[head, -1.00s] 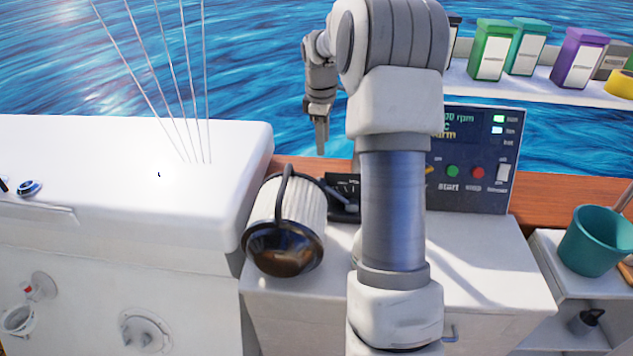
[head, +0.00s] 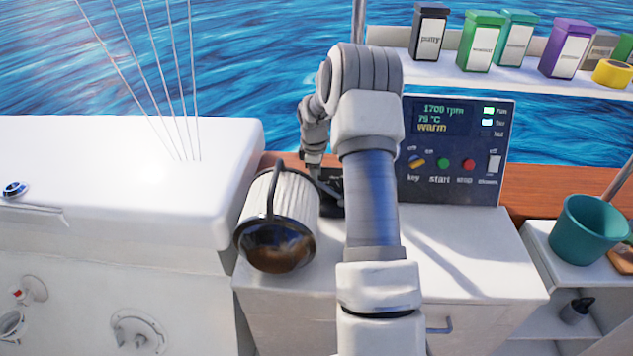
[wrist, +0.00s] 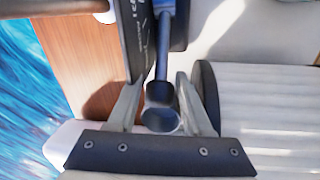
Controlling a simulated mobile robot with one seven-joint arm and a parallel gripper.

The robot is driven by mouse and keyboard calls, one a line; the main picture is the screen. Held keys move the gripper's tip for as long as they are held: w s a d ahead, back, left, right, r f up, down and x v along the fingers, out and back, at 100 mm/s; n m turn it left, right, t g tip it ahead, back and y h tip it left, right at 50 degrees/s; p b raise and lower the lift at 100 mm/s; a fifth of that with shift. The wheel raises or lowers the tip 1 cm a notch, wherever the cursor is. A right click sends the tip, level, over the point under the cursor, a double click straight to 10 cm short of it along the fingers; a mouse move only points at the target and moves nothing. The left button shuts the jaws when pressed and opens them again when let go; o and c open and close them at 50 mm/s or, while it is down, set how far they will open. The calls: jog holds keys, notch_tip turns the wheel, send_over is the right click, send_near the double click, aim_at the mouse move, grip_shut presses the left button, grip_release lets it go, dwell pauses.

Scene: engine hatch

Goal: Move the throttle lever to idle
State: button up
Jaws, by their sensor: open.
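The throttle lever (wrist: 162,60) is a dark rod with a rounded dark knob, rising from a dark marked plate (wrist: 135,40) in the wrist view. My gripper (wrist: 158,103) is open, with one finger on each side of the knob end. I cannot tell whether either finger touches it. In the head view my gripper (head: 314,172) is low over the dark throttle unit (head: 332,188), just behind the pleated filter. My arm hides much of the unit there, and the lever's exact setting is not clear.
The engine panel (head: 455,150) shows 1700 rpm and "warm". A teal bucket (head: 588,232) stands at the right.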

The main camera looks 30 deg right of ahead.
jog(key=shift+f, duration=0.55)
jog(key=shift+w, duration=0.1)
grip_shut()
jog(key=shift+d+r, duration=0.1)
dwell(0.9)
